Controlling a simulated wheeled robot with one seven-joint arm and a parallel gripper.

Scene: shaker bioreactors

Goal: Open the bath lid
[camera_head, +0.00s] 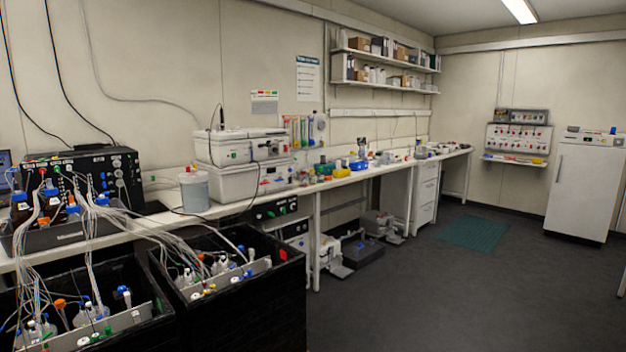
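A white box-shaped unit (245,182) stands on the bench at the left, against the wall. It looks like the bath. Its upper white section (238,149), which looks like the lid, sits level on top, and I see no opening between the two. A dark latch or handle shows on its front, with a cable hanging nearby. The inside of the unit is hidden. My gripper is not in view.
Two open black tubs (250,317) with bottles and many tubes stand in front of the bench at lower left. A pale bucket (194,190) sits left of the white unit. A black control box (85,178) stands further left.

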